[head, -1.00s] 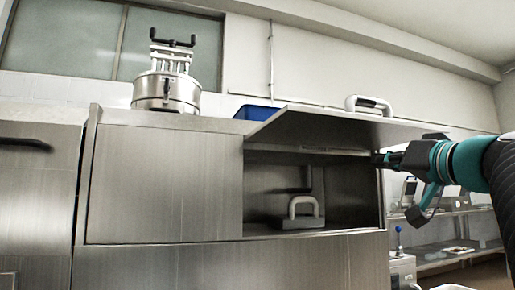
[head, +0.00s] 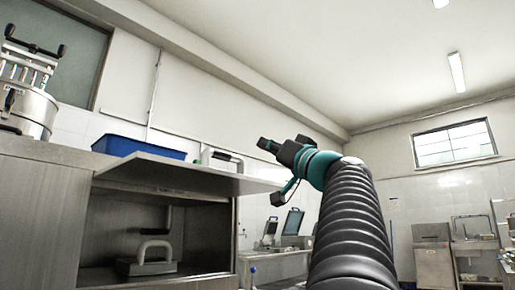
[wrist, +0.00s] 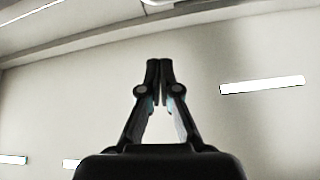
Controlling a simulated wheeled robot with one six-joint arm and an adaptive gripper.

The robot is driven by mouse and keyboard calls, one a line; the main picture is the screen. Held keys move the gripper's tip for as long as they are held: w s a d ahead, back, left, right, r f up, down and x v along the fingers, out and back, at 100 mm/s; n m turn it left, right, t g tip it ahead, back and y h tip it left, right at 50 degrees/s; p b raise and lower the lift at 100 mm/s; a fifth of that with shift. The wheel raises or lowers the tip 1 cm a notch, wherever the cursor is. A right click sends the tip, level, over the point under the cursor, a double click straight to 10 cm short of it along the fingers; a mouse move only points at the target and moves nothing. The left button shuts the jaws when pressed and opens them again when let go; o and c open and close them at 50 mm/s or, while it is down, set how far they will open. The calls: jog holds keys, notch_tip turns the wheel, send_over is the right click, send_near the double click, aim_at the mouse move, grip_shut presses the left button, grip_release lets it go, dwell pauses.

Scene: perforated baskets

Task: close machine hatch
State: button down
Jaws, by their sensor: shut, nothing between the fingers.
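The machine hatch (head: 185,174) is a flat steel panel swung up and out, roughly level, over the open compartment (head: 130,225) of the steel machine (head: 40,215). In the head view my gripper (head: 265,144) is raised above and to the right of the hatch, apart from it and pointing up and left. In the wrist view my gripper (wrist: 159,64) has its fingertips together with nothing between them, against the ceiling and wall. The hatch is not in the wrist view.
A white-handled object (head: 152,255) sits inside the compartment. On top of the machine are a blue bin (head: 140,148), a steel pot (head: 30,108) and a white handle (head: 222,157). Benches with equipment (head: 290,240) stand at the right. Air around my gripper is clear.

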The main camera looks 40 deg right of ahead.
jog(key=w, duration=0.2)
jog(key=w+p, duration=0.1)
jog(key=w, duration=0.1)
jog(key=w+r, duration=0.1)
jog(key=w, duration=0.1)
jog(key=shift+w+a+r+p, duration=0.1)
jog(key=shift+w+a+p, duration=0.05)
jog(key=shift+a+p, duration=0.15)
jog(key=shift+w+a+f, duration=0.15)
jog(key=shift+w+f, duration=0.05)
jog(key=shift+f, duration=0.7)
jog(key=shift+f+b, duration=0.1)
jog(key=shift+b, duration=0.25)
